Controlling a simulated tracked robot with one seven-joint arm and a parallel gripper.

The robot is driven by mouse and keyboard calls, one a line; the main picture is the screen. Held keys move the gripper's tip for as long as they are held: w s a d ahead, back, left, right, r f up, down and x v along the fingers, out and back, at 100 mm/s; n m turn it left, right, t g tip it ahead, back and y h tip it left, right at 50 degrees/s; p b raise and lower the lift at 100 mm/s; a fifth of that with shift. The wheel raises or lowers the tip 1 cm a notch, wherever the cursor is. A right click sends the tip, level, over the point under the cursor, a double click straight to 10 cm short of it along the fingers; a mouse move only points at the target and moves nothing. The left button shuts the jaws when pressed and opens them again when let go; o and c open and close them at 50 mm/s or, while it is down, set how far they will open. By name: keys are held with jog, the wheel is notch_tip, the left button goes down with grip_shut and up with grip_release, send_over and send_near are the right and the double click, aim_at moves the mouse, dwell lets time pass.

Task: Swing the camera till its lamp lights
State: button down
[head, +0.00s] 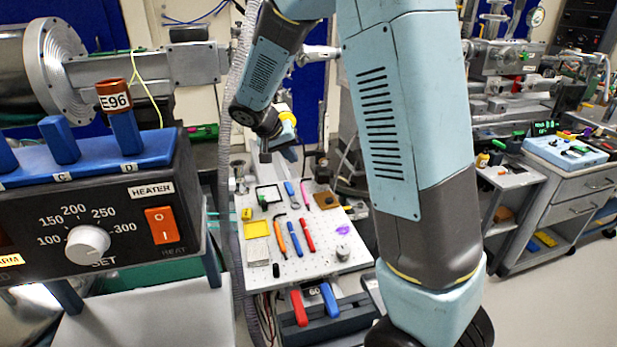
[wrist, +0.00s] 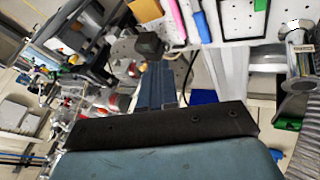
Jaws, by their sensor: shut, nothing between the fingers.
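My gripper (wrist: 158,88) is shut and empty in the wrist view, its fingers together. A small dark block (wrist: 148,45) shows just beyond the fingertips. It may be the camera, but I cannot tell, nor whether the fingers touch it. In the head view my arm reaches down over the far end of a white perforated board (head: 300,262), and my gripper is small and partly hidden there. No lit lamp can be made out on the dark block.
Pens and small tools, such as a red marker (head: 307,235) and a yellow tray (head: 257,229), lie on the board. A heater box (head: 95,215) stands close at the left. A grey cart (head: 560,190) stands at the right. Open floor shows at the lower right.

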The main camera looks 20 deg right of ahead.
aim_at(324, 175)
jog(key=shift+h, duration=0.3)
jog(key=w+d+f, duration=0.1)
jog(key=w+f, duration=0.1)
jog(key=f, duration=0.2)
jog(key=w+d+f, duration=0.1)
jog(key=f, duration=0.3)
jog(key=w+d+f, duration=0.1)
jog(key=w+f, duration=0.1)
jog(key=f, duration=0.2)
jog(key=shift+w+d, duration=0.1)
jog(key=shift+w, duration=0.25)
jog(key=shift+s+d+r, duration=0.15)
jog(key=shift+d, duration=0.45)
jog(key=shift+s+d+r, duration=0.1)
jog(key=shift+d, duration=1.15)
